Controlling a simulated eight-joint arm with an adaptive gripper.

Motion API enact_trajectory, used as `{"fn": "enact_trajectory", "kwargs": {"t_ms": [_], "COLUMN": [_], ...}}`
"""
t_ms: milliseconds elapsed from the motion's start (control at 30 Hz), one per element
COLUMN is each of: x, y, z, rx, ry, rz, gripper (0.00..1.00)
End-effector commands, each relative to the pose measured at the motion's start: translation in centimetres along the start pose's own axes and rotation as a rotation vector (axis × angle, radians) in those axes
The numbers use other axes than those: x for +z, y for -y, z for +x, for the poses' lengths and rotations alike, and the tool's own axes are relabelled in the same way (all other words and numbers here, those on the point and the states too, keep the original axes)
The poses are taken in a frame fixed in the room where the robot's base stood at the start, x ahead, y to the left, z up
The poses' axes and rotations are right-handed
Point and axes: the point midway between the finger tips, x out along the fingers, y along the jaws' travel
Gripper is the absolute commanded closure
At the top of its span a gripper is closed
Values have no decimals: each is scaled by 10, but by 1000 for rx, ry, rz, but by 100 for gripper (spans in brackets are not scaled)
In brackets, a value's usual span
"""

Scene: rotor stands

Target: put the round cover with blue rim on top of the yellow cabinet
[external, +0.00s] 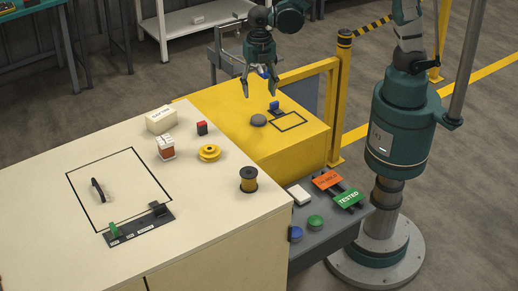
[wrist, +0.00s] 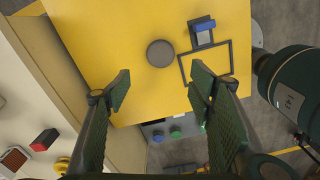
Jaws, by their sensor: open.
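The yellow cabinet (external: 218,115) stands beyond the pale worktop; its top also fills the middle of the wrist view (wrist: 110,35). A flat round grey disc (external: 258,120) lies on it, left of a black outlined rectangle; it also shows in the wrist view (wrist: 160,53). I cannot make out a blue rim on it. A small dark stand with a blue part (external: 274,106) is beside the outline. My gripper (external: 260,95) is open above the cabinet, with nothing between its fingers in the wrist view (wrist: 160,90). No round cover with a clear blue rim is visible.
The pale worktop (external: 60,160) holds a thin dark round part (external: 97,190) on edge inside a black outline, a yellow spool (external: 209,153) and small boxes. A grey shelf (external: 330,235) has blue and green buttons. A yellow rail (external: 306,72) borders the cabinet.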

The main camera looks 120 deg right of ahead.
Motion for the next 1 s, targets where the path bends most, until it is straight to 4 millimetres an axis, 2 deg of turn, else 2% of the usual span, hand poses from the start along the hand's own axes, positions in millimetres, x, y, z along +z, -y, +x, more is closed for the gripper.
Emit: {"fn": "enact_trajectory", "kwargs": {"t_ms": [267, 467, 1000], "x": [-28, -59, -137], "y": [6, 14, 54], "z": [-25, -52, -114], "rx": [46, 104, 256], "ry": [6, 2, -75], "rz": [92, 207, 528], "gripper": [47, 47, 47]}}
